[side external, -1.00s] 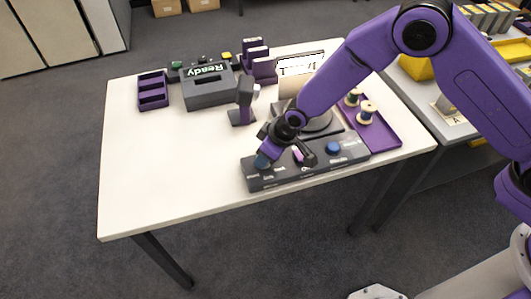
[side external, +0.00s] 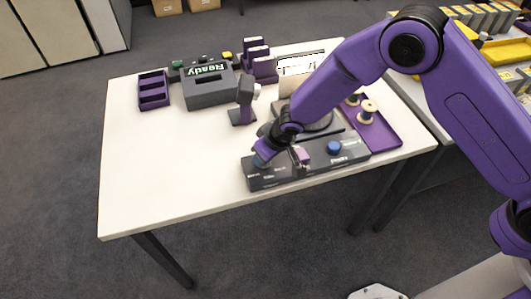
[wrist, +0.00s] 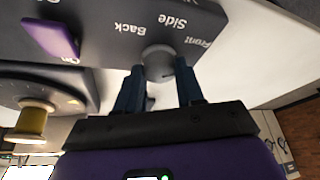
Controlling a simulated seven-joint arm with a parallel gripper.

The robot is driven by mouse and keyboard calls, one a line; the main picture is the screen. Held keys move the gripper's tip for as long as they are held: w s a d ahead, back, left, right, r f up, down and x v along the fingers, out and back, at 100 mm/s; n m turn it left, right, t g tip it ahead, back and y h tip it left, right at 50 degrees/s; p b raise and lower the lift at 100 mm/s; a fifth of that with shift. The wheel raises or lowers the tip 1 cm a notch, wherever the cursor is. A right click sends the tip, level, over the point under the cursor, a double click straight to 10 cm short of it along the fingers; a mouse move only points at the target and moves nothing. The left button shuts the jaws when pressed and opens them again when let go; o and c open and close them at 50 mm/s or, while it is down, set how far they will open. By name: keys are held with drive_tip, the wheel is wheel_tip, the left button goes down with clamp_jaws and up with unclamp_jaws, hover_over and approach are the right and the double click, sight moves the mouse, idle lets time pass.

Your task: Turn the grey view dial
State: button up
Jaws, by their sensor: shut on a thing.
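The grey view dial (wrist: 158,59) sits on the dark control panel (wrist: 100,22), beside the printed words Front, Side and Back. My gripper (wrist: 159,72) has one dark blue finger on each side of the dial and is shut on it. In the side external view, my gripper (side external: 262,156) is down at the left end of the control panel (side external: 315,168). The dial is mostly hidden there by the gripper. I cannot tell exactly which word the dial points to.
A pink-purple switch (side external: 301,155) and a blue knob (side external: 333,147) stand on the same panel, right of my gripper. A purple tray (side external: 385,136) with spools lies at right. A grey box reading Ready (side external: 208,88) stands at the back. The table's left front is clear.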

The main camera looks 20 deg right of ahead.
drive_tip(key=shift+m, duration=0.4)
idle(0.5)
drive_tip(key=o, duration=1)
drive_tip(key=v, duration=1.7)
drive_tip(key=shift+s+a+r, duration=0.2)
